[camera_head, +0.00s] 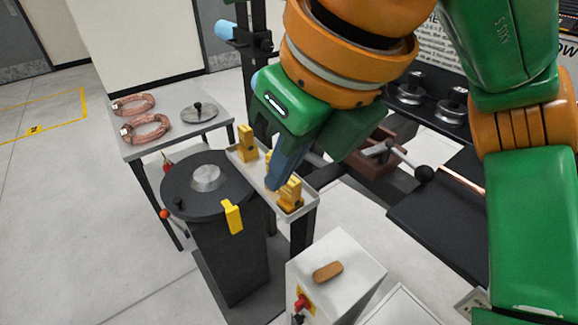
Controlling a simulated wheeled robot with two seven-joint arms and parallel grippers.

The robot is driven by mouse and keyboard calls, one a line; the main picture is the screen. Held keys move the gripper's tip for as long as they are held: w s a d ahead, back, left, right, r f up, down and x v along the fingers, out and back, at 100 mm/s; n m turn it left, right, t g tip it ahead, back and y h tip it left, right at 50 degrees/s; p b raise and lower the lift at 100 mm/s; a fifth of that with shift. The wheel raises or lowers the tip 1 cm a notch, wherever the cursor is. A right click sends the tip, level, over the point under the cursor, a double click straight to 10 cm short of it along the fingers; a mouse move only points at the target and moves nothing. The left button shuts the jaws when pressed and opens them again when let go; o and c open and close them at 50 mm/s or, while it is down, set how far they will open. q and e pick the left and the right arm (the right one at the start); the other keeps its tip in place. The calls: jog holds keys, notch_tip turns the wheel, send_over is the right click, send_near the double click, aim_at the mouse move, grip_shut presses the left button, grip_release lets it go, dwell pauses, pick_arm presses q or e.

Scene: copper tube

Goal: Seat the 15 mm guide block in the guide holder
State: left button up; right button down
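My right gripper (277,183) comes in from the top right and points down over a narrow pale tray (256,173). Its blue-grey fingers are seen nearly edge-on, so their gap does not show. Several yellow guide blocks stand in the tray: one at the far left end (246,142) and one at the near right end (290,192), close beside the fingertips. Another yellow bit shows behind the fingers, mostly hidden. I cannot tell which block is the 15 mm one. A reddish-brown fixture (373,150), partly behind the gripper, may be the guide holder. My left gripper is out of view.
A dark round stand (225,240) with a yellow tab (232,217) is left of the tray. A side table (170,105) holds copper coils (147,129). A white cabinet (335,270) stands in front.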

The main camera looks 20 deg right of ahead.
jog(key=s, duration=0.1)
jog(key=s+a+r, duration=0.1)
jog(key=s+r, duration=0.1)
jog(key=shift+s+a, duration=0.15)
jog(key=shift+a, duration=0.1)
jog(key=c, duration=1.1)
grip_release()
jog(key=shift+s, duration=0.15)
jog(key=o, duration=0.8)
